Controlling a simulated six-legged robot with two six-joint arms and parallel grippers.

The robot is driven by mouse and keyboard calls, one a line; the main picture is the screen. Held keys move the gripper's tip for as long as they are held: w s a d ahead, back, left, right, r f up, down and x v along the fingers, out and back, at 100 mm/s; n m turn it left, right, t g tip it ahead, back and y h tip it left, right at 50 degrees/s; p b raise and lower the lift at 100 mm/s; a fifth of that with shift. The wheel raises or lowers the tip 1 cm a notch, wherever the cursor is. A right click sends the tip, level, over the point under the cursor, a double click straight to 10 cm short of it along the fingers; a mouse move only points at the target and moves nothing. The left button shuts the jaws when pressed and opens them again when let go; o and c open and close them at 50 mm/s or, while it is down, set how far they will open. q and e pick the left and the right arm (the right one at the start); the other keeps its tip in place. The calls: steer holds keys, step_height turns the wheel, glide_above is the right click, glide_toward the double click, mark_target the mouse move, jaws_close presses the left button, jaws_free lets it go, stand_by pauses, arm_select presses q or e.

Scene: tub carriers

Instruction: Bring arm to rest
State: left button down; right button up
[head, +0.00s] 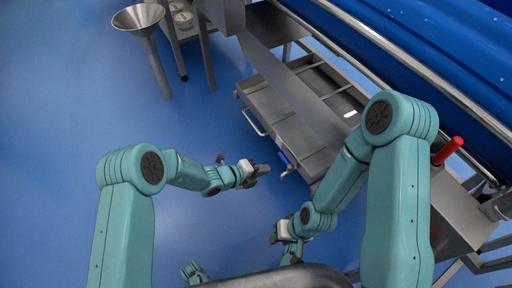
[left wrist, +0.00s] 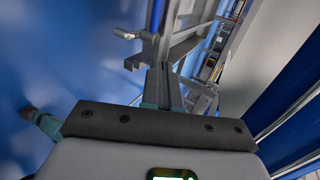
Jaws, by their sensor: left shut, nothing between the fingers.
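My left gripper (head: 262,170) is at the end of the teal arm that comes in from the left. It is shut and empty, held over the blue floor to the left of the grey metal cart. In the left wrist view the dark gripper mount (left wrist: 150,126) spans the bottom. My right gripper (head: 276,238) hangs low near the bottom middle, below the left one, at the end of the folded right arm. It is small and partly hidden by its wrist, so I cannot tell whether its fingers are open.
The grey metal cart (head: 262,103) with a divided tray stands right of my left gripper. A blue conveyor (head: 440,50) with a metal rail runs along the upper right. A red handle (head: 447,150) is near my right arm. A metal funnel (head: 140,20) stands upper left. Open blue floor (head: 60,110) lies left.

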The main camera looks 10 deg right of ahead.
arm_select(q)
steer(key=w+a+r, duration=0.1)
steer(key=a, duration=0.6)
steer(key=s+a+f+m+g+y, duration=0.2)
steer(key=s+a+m+g+y, duration=0.15)
steer(key=s+a+m, duration=0.8)
steer(key=s+a+f+m+g+y, duration=0.2)
steer(key=s+a+m+y, duration=0.3)
steer(key=s+m, duration=1.1)
steer(key=w+r+m+t+p, duration=0.1)
steer(key=r+m+p, duration=0.4)
steer(key=r+p, duration=0.9)
steer(key=w+r+m+h+p, duration=0.1)
steer(key=r+m+p, duration=0.4)
steer(key=r+p, duration=1)
steer(key=shift+w+r+t, duration=0.2)
steer(key=shift+w+t, duration=0.15)
steer(key=shift+w, duration=0.5)
steer(key=shift+m, duration=0.25)
